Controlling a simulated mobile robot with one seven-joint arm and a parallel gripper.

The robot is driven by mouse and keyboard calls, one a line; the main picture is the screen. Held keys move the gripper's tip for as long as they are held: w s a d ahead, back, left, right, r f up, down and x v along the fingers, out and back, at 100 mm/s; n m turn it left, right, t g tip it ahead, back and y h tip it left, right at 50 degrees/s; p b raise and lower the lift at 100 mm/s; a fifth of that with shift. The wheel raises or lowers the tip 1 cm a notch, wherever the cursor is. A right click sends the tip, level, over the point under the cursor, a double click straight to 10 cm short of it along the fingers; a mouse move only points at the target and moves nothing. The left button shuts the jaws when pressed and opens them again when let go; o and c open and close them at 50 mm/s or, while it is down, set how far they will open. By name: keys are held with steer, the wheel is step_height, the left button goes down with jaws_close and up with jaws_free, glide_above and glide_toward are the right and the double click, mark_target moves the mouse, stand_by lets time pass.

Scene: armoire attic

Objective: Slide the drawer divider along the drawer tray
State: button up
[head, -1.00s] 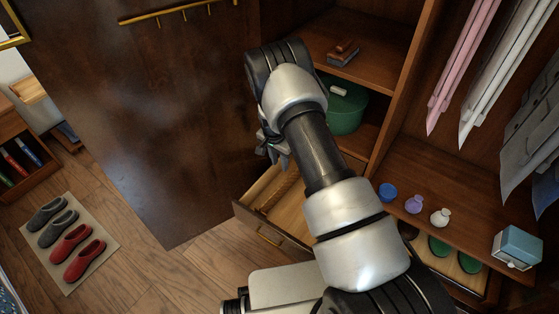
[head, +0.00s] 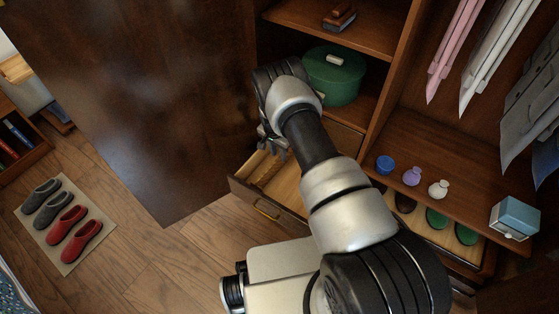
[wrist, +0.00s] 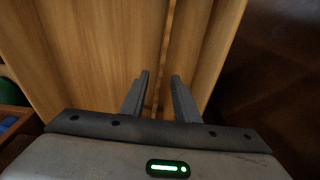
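The drawer tray (head: 290,188) is an open wooden drawer low in the armoire. The drawer divider (head: 267,171) is a thin wooden strip standing inside it, towards the left. In the wrist view the divider (wrist: 164,55) runs lengthwise between my fingers, with bare drawer floor on both sides. My gripper (wrist: 160,90) is open, one finger on each side of the divider's line; I cannot tell whether either touches it. In the head view my gripper (head: 271,140) is above the drawer's rear left part, partly hidden by my wrist.
A dark armoire door (head: 150,100) stands left of the drawer. A green lidded pot (head: 333,77) sits on a shelf behind my wrist. Small jars (head: 412,177) and a blue box (head: 515,218) stand on the right shelf. Shoes (head: 60,215) lie on a floor mat.

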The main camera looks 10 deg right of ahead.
mark_target(280, 163)
steer(key=shift+w+d+f+b, duration=0.15)
steer(key=shift+f+b, duration=0.1)
steer(key=shift+f, duration=0.85)
steer(key=shift+w+d+f+b, duration=0.1)
steer(key=shift+f+b, duration=0.1)
steer(key=shift+f, duration=0.9)
jaws_close()
